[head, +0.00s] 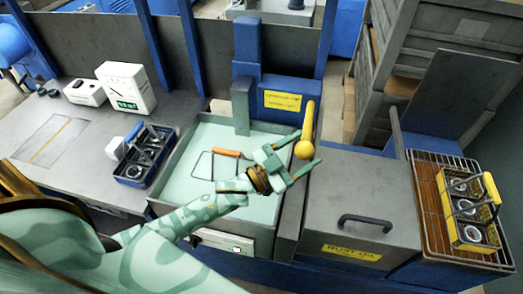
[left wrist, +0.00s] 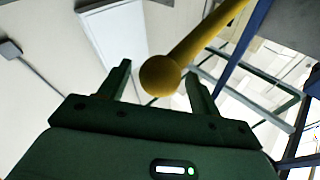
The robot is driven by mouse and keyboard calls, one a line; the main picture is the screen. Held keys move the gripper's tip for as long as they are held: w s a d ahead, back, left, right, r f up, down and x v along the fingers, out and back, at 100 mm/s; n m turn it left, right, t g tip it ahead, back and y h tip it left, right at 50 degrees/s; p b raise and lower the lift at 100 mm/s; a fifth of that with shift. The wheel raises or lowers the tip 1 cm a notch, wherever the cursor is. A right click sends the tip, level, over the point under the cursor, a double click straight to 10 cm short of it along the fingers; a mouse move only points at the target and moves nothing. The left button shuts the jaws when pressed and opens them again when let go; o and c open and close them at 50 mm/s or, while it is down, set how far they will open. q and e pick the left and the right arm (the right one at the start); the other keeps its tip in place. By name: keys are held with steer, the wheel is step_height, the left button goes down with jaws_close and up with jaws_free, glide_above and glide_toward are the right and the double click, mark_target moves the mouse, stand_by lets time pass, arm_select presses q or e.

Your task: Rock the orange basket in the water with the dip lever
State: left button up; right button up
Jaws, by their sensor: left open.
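The dip lever (head: 308,122) is a yellow rod with a round knob, beside the water tank (head: 181,158). The orange basket shows as an orange handle (head: 227,153) and a dark wire frame in the pale green water; the rest of it is hidden under the water. My left gripper (head: 307,149) is open, with its fingers pointing at the lever. The knob appears between the two fingertips. In the left wrist view the knob (left wrist: 159,75) also lies between the open fingers, with a gap on each side. My right gripper is not in view.
A blue basket (head: 130,181) with metal rings stands left of the tank. A closed grey lid with a dark handle (head: 365,221) lies right of the tank. A yellow basket (head: 470,237) with rings stands on a wire rack (head: 437,243) at the far right.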

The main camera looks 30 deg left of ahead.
arm_select(q)
steer(key=b+v, duration=0.1)
steer(key=v, duration=1.4)
steer(key=shift+s, duration=0.15)
steer(key=shift+a+f, duration=0.1)
steer(key=shift+a, duration=0.05)
